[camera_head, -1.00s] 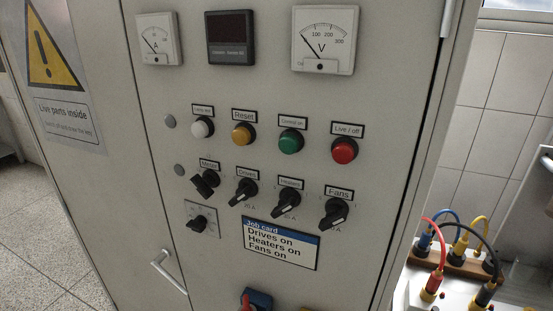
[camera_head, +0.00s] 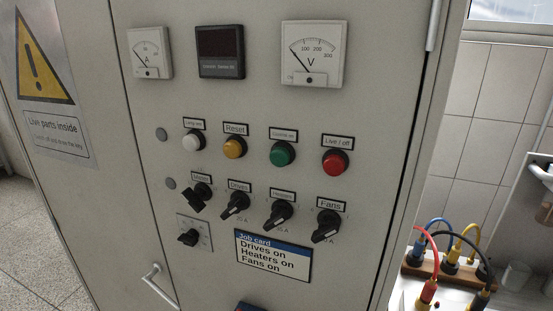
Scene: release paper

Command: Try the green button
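The green button (camera_head: 282,153) sits on the grey cabinet door (camera_head: 367,165), in the row of round buttons below the meters. A small label above it seems to read "Control on". The orange button (camera_head: 234,148) under the Reset label is to its left, and the red button (camera_head: 335,162) under the Live / off label is to its right. A white button (camera_head: 193,142) is at the row's left end. Neither of my grippers shows in the head view, and nothing covers the green button.
Below are black rotary switches, including Drives (camera_head: 235,206), Heaters (camera_head: 279,213) and Fans (camera_head: 326,226). A job card (camera_head: 273,257) is under them. A door handle (camera_head: 160,284) sticks out at lower left. Coloured cables (camera_head: 447,262) stand on a bench at right.

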